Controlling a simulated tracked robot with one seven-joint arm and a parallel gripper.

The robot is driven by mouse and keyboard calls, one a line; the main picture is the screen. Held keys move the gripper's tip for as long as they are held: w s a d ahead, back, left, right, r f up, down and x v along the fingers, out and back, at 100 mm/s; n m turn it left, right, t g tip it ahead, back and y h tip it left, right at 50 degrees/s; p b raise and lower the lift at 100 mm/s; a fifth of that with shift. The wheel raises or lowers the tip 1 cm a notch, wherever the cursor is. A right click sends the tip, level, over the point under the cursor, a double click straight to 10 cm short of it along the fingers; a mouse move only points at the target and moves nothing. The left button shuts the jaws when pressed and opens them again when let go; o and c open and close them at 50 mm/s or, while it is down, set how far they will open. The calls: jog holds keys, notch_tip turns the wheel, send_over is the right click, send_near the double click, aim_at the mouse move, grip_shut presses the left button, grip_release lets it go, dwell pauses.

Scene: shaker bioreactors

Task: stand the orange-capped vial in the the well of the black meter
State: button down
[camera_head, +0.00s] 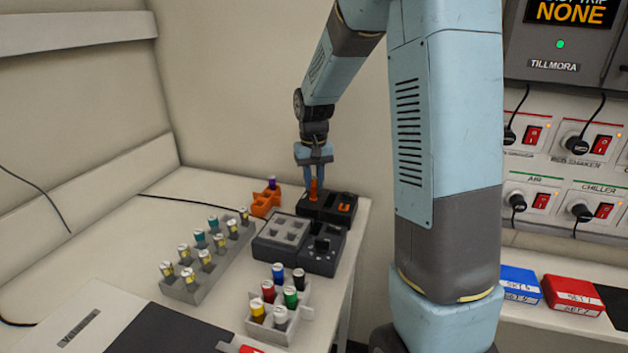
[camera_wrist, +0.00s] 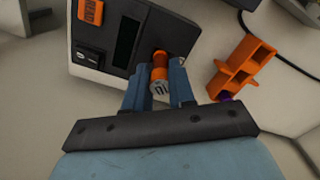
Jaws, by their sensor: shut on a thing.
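My gripper (camera_head: 314,183) reaches down at the back right of the bench. In the wrist view my gripper (camera_wrist: 160,80) is shut on the orange-capped vial (camera_wrist: 160,73), one finger on each side. The vial also shows in the head view (camera_head: 314,186) as an orange piece between the fingers. The black meter (camera_head: 333,214) lies right below it, and in the wrist view the meter (camera_wrist: 104,38) has a dark display and an orange part. The vial is at the meter's edge near the fingers. The well is hidden, so I cannot tell whether the vial is inside it.
An orange rack (camera_head: 265,203) with a purple-capped vial stands left of the meter. A grey block device (camera_head: 275,248) sits in front. A dark cable crosses behind.

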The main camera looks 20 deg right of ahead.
aim_at(314, 178)
jog(key=shift+f, duration=1.3)
jog(key=c, duration=0.9)
grip_release()
jog(key=shift+o, duration=0.2)
jog(key=shift+r, duration=3.5)
